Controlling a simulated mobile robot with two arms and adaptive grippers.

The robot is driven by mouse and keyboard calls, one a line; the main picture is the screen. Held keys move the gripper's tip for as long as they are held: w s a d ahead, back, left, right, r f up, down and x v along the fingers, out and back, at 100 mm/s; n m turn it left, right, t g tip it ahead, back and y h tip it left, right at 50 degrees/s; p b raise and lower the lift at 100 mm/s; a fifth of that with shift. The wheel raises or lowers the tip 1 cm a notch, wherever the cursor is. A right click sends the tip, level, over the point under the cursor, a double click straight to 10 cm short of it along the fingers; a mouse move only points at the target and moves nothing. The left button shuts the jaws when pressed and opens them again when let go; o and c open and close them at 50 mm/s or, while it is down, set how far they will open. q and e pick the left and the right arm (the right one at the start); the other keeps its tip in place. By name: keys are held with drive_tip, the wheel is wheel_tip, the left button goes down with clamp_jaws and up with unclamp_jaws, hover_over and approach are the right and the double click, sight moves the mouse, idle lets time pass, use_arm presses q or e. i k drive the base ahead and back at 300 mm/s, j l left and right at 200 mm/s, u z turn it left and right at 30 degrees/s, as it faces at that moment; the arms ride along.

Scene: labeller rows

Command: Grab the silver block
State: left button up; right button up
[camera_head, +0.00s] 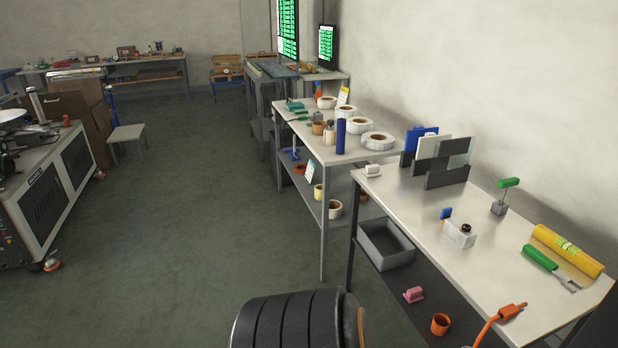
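A small grey block (498,208) stands on the white-topped table (410,205) at the right, toward the wall. A thin rod with a green handle (509,183) rises from it. It is the most silver-looking block in view, but I cannot tell for sure that it is the silver block. A white block with a black round top (459,234) sits nearer, beside a small blue piece (446,213). A small white block (372,170) lies at the table's far left corner. Neither of my grippers is in view.
Upright panels in a dark holder (447,178) stand at the table's back. A yellow roll (567,250) and a green-handled tool (540,257) lie at right. A grey bin (385,244) is on the lower shelf. The floor (200,230) at left is open.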

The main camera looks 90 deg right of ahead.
sight(452, 227)
drive_tip(key=z, duration=3.75)
drive_tip(key=i+j, duration=0.25)
drive_tip(key=j, duration=0.15)
drive_tip(key=i+j, duration=0.2)
drive_tip(key=j, duration=0.15)
